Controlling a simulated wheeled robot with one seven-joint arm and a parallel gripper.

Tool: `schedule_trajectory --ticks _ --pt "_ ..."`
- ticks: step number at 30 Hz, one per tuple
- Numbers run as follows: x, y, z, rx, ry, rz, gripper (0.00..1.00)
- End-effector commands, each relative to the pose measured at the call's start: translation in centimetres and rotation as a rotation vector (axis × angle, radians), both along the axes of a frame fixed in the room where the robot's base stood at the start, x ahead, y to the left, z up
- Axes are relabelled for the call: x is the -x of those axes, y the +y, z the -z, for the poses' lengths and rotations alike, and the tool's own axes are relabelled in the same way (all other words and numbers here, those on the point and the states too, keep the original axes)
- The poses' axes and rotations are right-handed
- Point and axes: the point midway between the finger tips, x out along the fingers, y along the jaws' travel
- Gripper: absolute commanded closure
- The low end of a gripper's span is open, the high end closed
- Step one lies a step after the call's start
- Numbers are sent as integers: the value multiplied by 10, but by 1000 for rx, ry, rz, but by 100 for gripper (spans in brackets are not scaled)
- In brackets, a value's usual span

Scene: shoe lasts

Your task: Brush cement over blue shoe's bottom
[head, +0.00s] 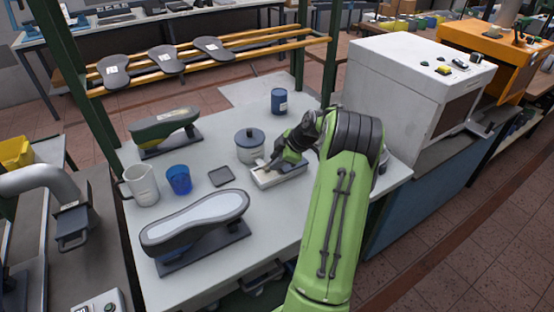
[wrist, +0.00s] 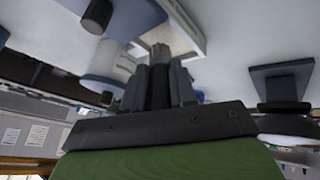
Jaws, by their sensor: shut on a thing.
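The blue shoe (head: 168,238) is on a dark stand at the table's front left, sole up, with a pale blue-grey bottom. My gripper (head: 275,160) is low over a shallow white tray (head: 292,174), to the right of and behind the shoe. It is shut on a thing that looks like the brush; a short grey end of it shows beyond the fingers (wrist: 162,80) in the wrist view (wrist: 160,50). The bristles are hard to make out. The cement pot (head: 250,152), with a blue lid, stands just behind the tray; it seems to show in the wrist view (wrist: 112,62).
A white jug (head: 141,186), a blue cup (head: 179,180) and a dark square pad (head: 221,176) stand between the shoe and a green shoe (head: 163,124). A blue can (head: 278,101) is at the back. A white machine (head: 400,95) stands right of my arm.

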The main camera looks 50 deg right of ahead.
Motion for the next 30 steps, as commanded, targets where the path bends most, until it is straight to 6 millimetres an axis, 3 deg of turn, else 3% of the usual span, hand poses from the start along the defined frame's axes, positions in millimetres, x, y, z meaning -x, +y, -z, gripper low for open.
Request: schedule_trajectory --ticks 30 --pt "0 0 10 0 0 0 100"
